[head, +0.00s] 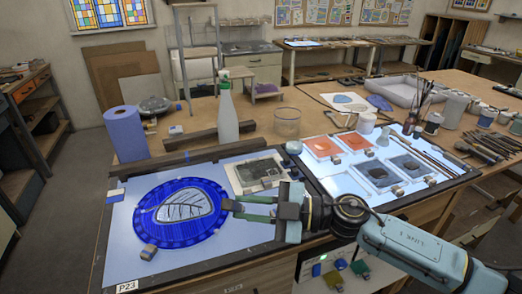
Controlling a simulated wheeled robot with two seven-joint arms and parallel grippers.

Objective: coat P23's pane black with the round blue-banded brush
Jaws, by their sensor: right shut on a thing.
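P23's pane is a round blue pane (180,238) with a pale leaf shape (186,205) and dark lines in its middle. It lies on the lit panel (255,232) at the left front, above the P23 label (127,287). My right gripper (240,207) reaches in from the right, with its fingers at the pane's right edge. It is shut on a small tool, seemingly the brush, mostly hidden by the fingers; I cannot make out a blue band. Whether the tool touches the pane is unclear. My left gripper is not in view.
Small blocks (148,251) stand around the pane. A framed dark pane (260,172) lies behind it. A second lit panel (345,187) at right holds orange and dark tiles and long tools. A spray bottle (227,115), blue roll (126,133) and glass jar (286,123) stand behind.

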